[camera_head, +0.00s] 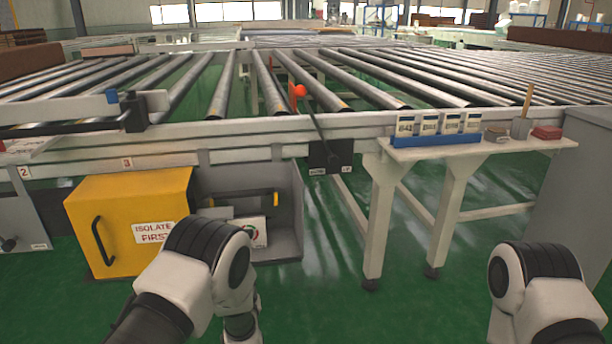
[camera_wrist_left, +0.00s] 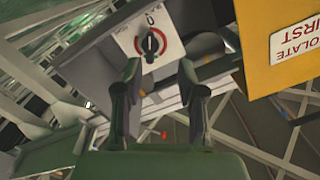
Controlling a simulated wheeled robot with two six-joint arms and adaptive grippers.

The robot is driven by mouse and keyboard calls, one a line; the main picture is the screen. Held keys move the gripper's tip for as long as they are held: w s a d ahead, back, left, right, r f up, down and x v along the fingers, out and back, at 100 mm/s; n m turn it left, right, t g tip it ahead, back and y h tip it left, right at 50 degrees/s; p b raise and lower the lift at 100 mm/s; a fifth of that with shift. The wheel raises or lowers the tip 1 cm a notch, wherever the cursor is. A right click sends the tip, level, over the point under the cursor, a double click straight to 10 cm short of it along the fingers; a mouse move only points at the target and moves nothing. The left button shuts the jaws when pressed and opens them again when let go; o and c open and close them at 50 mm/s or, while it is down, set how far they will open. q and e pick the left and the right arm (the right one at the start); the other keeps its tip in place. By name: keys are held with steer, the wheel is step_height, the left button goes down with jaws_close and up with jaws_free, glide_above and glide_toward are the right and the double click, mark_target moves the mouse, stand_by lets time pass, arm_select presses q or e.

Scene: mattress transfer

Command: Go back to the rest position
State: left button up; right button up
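My left arm reaches in from the bottom in the head view, in front of an open yellow cabinet door marked ISOLATE FIRST (camera_head: 130,205); its gripper is hidden there. In the left wrist view my left gripper (camera_wrist_left: 160,75) has its two fingers apart with nothing between them. Beyond the fingertips is a black rotary knob (camera_wrist_left: 150,43) on a white plate with a red ring; the fingers look apart from it. A white plate with a round dial (camera_head: 252,231) sits inside the grey box (camera_head: 287,220). My right arm shows at the lower right; its gripper is out of view.
A roller conveyor (camera_head: 270,85) spans the back. A lever with a red ball (camera_head: 300,91) stands at its front edge above a black plate (camera_head: 330,157). A white side table (camera_head: 470,152) holds numbered cards and small items. Green floor (camera_head: 320,290) is free between my arms.

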arm_select(q)
steer(key=s+a+f+g+h, duration=0.1)
steer(key=s+a+f+g, duration=0.25)
steer(key=s+f, duration=0.6)
steer(key=s+a+f+g+h, duration=0.1)
steer(key=s+a+f+g, duration=0.35)
steer(key=s, duration=0.75)
steer(key=s+d+f+n+g+h, duration=0.1)
steer(key=s+d+g, duration=0.15)
steer(key=s, duration=0.45)
steer(key=s+d+f+n+g+h, duration=0.1)
steer(key=s+g, duration=0.3)
steer(key=s, duration=0.4)
steer(key=s+d+f+n+g+h, duration=0.1)
steer(key=s+d+g+h, duration=0.15)
steer(key=s, duration=0.45)
step_height(320, 180, up, 38)
steer(key=y+p, duration=0.1)
steer(key=p, duration=3.7)
steer(key=shift+w+a+f, duration=0.15)
steer(key=shift+a+f, duration=0.1)
